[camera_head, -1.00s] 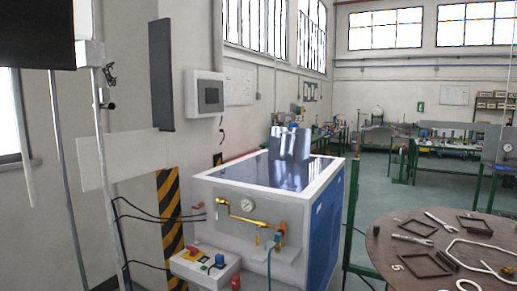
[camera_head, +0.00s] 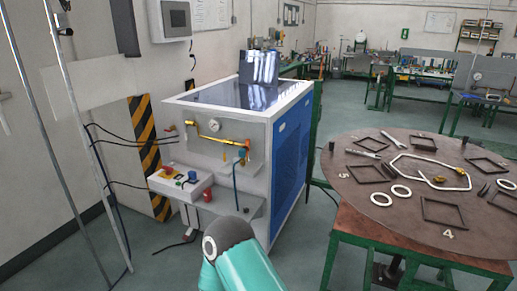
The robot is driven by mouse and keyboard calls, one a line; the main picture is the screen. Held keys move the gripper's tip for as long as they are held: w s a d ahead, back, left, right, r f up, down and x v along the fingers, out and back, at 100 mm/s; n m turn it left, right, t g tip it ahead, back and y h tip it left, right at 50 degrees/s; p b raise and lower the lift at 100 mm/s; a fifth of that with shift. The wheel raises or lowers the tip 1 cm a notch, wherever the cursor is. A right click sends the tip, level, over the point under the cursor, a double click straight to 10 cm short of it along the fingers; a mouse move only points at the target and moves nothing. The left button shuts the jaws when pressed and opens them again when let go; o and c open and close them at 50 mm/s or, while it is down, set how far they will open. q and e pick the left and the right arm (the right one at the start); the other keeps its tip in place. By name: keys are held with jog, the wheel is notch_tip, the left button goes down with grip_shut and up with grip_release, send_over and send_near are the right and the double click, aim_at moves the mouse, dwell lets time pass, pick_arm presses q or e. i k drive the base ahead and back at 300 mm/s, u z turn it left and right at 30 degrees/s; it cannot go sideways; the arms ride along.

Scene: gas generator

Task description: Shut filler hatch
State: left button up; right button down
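The gas generator is a white and blue box (camera_head: 292,150) in the middle of the camera_head view. Its top is a dark, glossy panel (camera_head: 215,93). A small reflective flap (camera_head: 259,68), which looks like the filler hatch, stands upright at the back of the top, so it appears open. The opening behind or below it cannot be made out. The front carries a yellow pipe with a valve (camera_head: 222,140) and a round gauge (camera_head: 214,126). Neither of my grippers is in view. A teal and grey arm link of mine shows at the bottom middle, in front of the generator.
A round brown table (camera_head: 385,205) with frames, rings and tools stands at the right, close to the generator. A control box with buttons (camera_head: 180,183) sits at the generator's front left. Cables and a metal pole (camera_head: 68,125) are at the left. Green floor is open behind the table.

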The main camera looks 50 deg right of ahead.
aim_at(256, 67)
jog(key=u, duration=1.2)
jog(key=i, duration=0.15)
jog(key=z, duration=3.8)
jog(key=k, duration=0.5)
jog(key=u, duration=0.85)
jog(key=i, duration=0.65)
jog(key=z, duration=0.05)
jog(key=k, duration=0.45)
jog(key=u, duration=0.05)
